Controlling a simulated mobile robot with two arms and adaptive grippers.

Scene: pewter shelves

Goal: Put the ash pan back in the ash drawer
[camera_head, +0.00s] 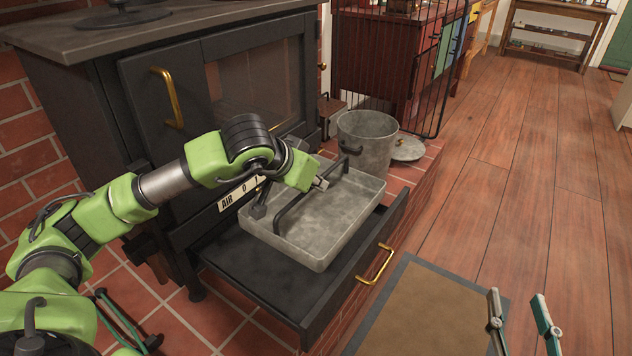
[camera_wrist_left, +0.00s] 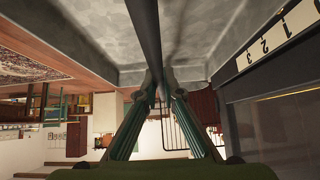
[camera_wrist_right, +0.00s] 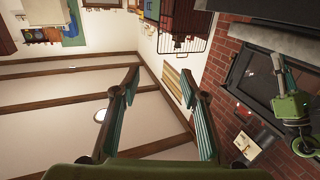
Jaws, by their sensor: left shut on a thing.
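The ash pan (camera_head: 345,222) is a grey metal tray with a dark bar handle (camera_head: 292,197) across it. It is over the pulled-out ash drawer (camera_head: 255,292) of the black stove; I cannot tell whether it rests on the drawer floor. My left gripper (camera_head: 322,182) is shut on the pan's handle, which runs between its fingers in the left wrist view (camera_wrist_left: 158,82). The gripper and wrist hide part of the pan's far side. My right gripper (camera_head: 520,312) is open and empty, low at the right; its fingers stand apart in the right wrist view (camera_wrist_right: 160,95).
A grey metal bucket (camera_head: 368,140) stands on the brick hearth behind the pan, with a round lid (camera_head: 408,149) beside it. A black barred guard (camera_head: 385,70) rises behind. A brown mat (camera_head: 430,312) lies in front of the drawer. The wood floor at right is clear.

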